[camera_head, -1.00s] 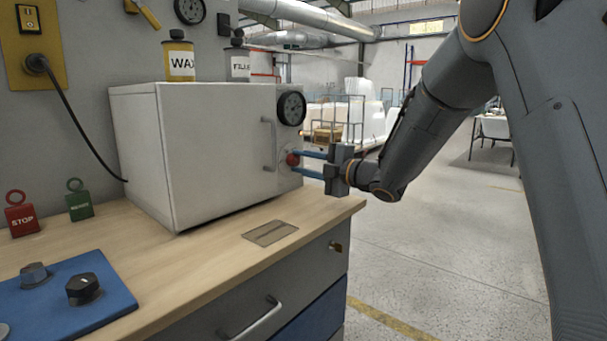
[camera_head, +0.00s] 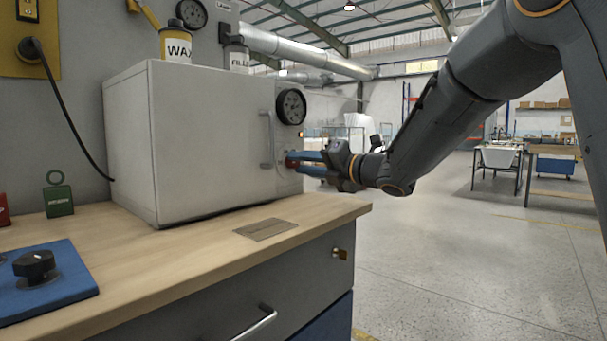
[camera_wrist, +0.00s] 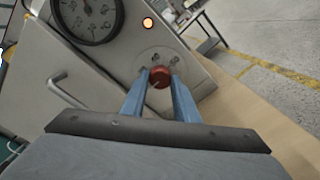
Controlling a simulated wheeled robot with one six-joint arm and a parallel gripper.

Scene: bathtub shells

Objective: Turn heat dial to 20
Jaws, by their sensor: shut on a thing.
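The heat dial is a small red knob (camera_wrist: 159,77) on the front panel of a white oven-like box (camera_head: 190,140). In the head view the red knob (camera_head: 291,160) is partly covered by my fingers. My gripper (camera_head: 300,163) comes in from the right with its two blue fingers on either side of the knob. In the wrist view my gripper (camera_wrist: 158,80) is shut on the knob, a finger at each side. The knob's pointer position is not clear.
A round black gauge (camera_head: 291,106) and a vertical door handle (camera_head: 267,140) are near the knob. An orange lamp (camera_wrist: 148,22) glows on the panel. The box stands on a wooden bench (camera_head: 190,250). WAX (camera_head: 177,47) and another bottle stand on it. Open floor lies right.

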